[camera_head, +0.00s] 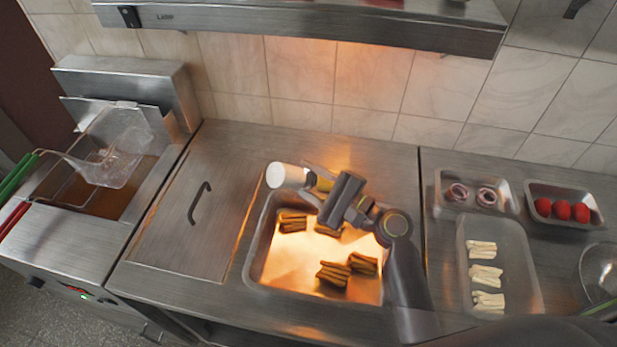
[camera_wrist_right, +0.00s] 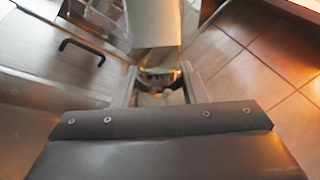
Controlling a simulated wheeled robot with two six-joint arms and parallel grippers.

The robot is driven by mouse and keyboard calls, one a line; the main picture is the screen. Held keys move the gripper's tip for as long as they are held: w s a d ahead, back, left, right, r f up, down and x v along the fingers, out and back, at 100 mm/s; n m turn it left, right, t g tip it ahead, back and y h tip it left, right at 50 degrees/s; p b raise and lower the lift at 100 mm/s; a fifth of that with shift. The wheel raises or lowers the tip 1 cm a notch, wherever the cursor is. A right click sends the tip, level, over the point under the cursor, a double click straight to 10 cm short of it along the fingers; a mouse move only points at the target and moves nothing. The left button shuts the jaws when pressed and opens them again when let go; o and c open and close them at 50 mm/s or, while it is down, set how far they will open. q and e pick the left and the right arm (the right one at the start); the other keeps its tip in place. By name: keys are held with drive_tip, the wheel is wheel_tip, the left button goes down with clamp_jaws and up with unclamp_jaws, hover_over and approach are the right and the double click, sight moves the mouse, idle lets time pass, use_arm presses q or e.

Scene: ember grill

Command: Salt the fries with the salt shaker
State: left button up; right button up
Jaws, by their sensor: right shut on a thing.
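My right gripper (camera_head: 312,183) is shut on the salt shaker (camera_head: 287,176), a white cylinder. The shaker lies tilted over on its side, its white end pointing left, above the back left rim of the steel pan (camera_head: 254,262). Several dark brown bundles of fries lie in the lit pan, such as one at the back left (camera_head: 292,222) and one at the front (camera_head: 333,273). My gripper and arm partly cover the pan's back right. No salt grains can be made out. My left gripper is out of view.
A fryer with a wire basket (camera_head: 118,150) stands at the left. A flat lid with a dark handle (camera_head: 199,202) lies beside the pan. Trays of onion (camera_head: 471,197), red items (camera_head: 562,210) and pale strips (camera_head: 486,273) stand at the right. A lamp hood (camera_head: 310,20) hangs above.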

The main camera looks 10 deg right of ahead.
wheel_tip(320, 180, down, 2)
drive_tip(key=shift+w+f+b, duration=0.1)
drive_tip(key=shift+f+b, duration=0.05)
drive_tip(key=shift+b, duration=0.45)
drive_tip(key=shift+r+p, duration=1.8)
drive_tip(key=shift+p, duration=0.05)
drive_tip(key=shift+f, duration=0.15)
idle(0.4)
